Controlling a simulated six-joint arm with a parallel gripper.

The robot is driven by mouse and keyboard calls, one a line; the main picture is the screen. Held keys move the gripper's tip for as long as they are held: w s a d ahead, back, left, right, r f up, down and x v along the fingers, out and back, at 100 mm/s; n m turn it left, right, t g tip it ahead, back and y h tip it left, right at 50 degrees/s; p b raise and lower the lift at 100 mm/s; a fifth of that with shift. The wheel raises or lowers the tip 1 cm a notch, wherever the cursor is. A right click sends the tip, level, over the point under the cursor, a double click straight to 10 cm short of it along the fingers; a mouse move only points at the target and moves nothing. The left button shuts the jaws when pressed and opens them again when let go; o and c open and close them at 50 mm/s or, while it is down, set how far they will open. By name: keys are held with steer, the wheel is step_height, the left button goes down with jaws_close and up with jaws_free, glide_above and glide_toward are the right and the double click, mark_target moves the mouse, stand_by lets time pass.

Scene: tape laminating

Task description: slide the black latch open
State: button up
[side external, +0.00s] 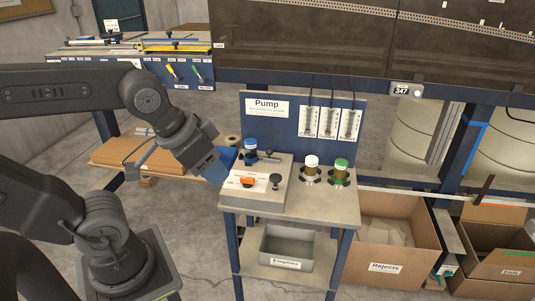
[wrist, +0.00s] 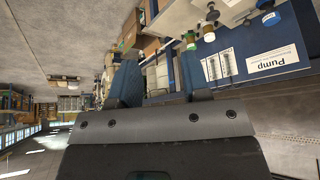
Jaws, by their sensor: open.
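My gripper (side external: 214,168) is in the side view, left of the pump table and close to the grey box (side external: 255,190) on it. Its blue fingers are apart and empty; they also show in the wrist view (wrist: 158,75). A small black knob-like part (side external: 275,181) stands on the right side of the box's top, apart from my gripper. Another dark part (side external: 268,157) lies beside the blue-capped fitting behind it. I cannot tell for certain which of the two is the latch.
A blue-capped fitting (side external: 250,145), a white-capped jar (side external: 312,168) and a green-capped jar (side external: 341,170) stand on the table. The blue Pump panel (side external: 300,128) rises behind them. The table's front strip (side external: 285,214) is clear. A Rejects box (side external: 385,267) stands at right.

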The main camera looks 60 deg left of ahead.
steer(key=shift+o, duration=0.8)
steer(key=shift+w+r, duration=0.1)
steer(key=g+y, duration=0.4)
steer(key=g, duration=0.2)
glide_above(270, 149)
steer(key=d, duration=0.5)
step_height(270, 149, down, 10)
steer(key=x, duration=1.3)
steer(key=shift+w+a, duration=0.25)
steer(key=shift+a, duration=0.05)
jaws_close()
